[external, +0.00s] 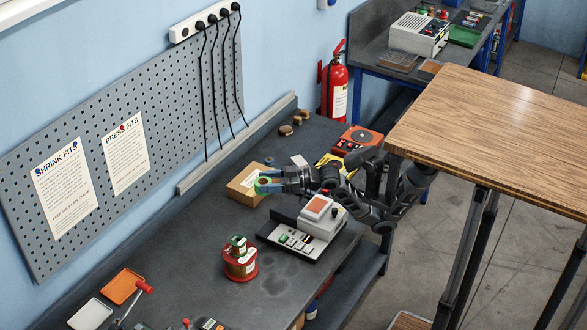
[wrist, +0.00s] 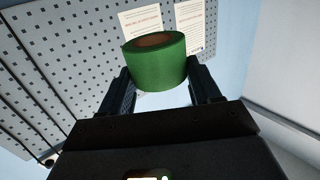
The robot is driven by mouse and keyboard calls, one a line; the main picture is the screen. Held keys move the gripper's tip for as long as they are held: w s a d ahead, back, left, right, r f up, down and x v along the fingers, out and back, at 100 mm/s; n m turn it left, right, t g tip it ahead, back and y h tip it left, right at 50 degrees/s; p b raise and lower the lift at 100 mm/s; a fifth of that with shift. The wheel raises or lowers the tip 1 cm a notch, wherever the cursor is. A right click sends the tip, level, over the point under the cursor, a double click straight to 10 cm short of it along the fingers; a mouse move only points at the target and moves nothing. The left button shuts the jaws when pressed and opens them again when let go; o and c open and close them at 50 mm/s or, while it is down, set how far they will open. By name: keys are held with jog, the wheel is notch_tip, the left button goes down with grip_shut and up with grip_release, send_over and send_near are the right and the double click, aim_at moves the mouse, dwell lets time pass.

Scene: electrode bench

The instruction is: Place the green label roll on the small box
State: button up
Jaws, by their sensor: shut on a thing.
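The green label roll (wrist: 157,68) is between the two fingers of my gripper (wrist: 159,72) in the wrist view, with its brown core facing up and away. My gripper (external: 268,184) is shut on it. In the external view the roll (external: 262,187) shows as a bit of green at the fingertips, partly hidden by them. The small box (external: 241,186), brown cardboard, stands on the dark bench. The roll overlaps the right part of the box in the picture; I cannot tell whether it touches the box top.
A grey device with an orange top (external: 316,210) stands close below my arm. Red wire spools (external: 240,263) stand nearer the front. An orange-red device (external: 358,139) is behind the arm. The pegboard wall (external: 120,150) borders the bench on the left.

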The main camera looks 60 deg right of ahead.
jog(key=shift+w+d+r, duration=0.45)
jog(key=shift+d+r, duration=0.2)
jog(key=shift+r, duration=0.2)
jog(key=shift+w+d+r, duration=0.1)
jog(key=shift+d, duration=0.1)
